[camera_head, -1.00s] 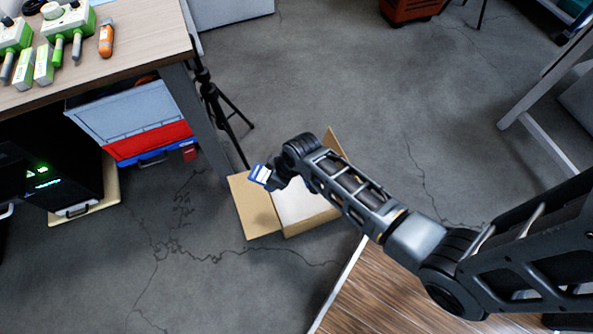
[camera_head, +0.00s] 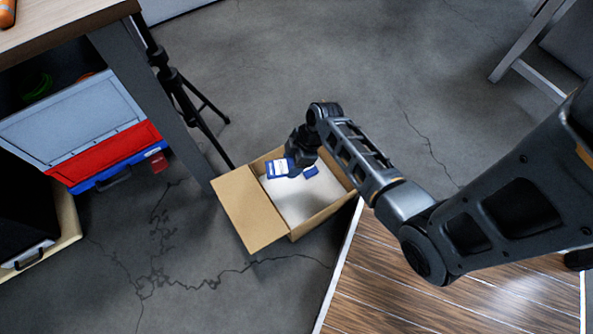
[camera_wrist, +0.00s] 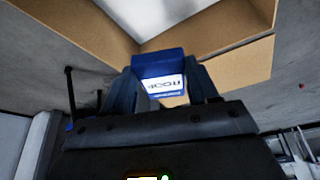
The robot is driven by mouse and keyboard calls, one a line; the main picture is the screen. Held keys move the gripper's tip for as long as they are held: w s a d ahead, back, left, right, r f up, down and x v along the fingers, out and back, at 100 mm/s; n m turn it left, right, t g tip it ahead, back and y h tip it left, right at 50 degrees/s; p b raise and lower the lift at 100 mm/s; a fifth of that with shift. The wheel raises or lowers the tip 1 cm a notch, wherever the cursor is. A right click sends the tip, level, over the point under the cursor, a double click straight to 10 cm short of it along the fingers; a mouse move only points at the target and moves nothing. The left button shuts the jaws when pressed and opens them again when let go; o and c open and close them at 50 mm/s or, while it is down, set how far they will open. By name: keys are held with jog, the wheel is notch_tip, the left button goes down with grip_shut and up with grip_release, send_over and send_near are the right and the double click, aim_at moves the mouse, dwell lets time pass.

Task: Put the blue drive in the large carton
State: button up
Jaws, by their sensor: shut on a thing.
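The blue drive (camera_head: 277,169) has a white label and is held in my gripper (camera_head: 289,164) over the carton's left part. In the wrist view the drive (camera_wrist: 160,66) sits between my two dark fingers (camera_wrist: 161,82), its label facing the camera. The large carton (camera_head: 248,212) stands open on the floor with a flap folded out to the left and a pale bottom. In the wrist view its brown wall (camera_wrist: 236,30) is beyond the drive. I cannot tell the exact height of the drive above the bottom.
Another small blue piece (camera_head: 311,171) shows inside the carton, partly beside my arm. A black tripod (camera_head: 178,85) stands behind the carton. A desk (camera_head: 60,25) and a grey and red crate (camera_head: 100,140) are at the left. The floor in front is clear.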

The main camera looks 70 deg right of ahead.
aim_at(289, 190)
notch_tip(289, 190, down, 17)
jog(key=b, duration=0.8)
jog(key=shift+f, duration=0.15)
jog(key=o, duration=1.1)
jog(key=p+v, duration=0.6)
jog(key=v, duration=0.6)
jog(key=s+a+r+m+t+h, duration=0.3)
jog(key=s+a+r+t+h, duration=0.15)
jog(key=s+a+r, duration=0.5)
jog(key=s+a+r+m+t, duration=0.1)
jog(key=a+r+t, duration=0.1)
jog(key=r, duration=0.8)
jog(key=s+a+r+m+t+y, duration=0.1)
jog(key=a+r, duration=0.4)
jog(key=r, duration=0.5)
jog(key=s+a+r+m+t+y, duration=0.1)
jog(key=s+a+r+t, duration=0.1)
jog(key=r, duration=0.8)
jog(key=shift+s+a+r+m+t, duration=0.3)
jog(key=shift+s+a+r+t, duration=0.1)
jog(key=shift+a+t, duration=0.5)
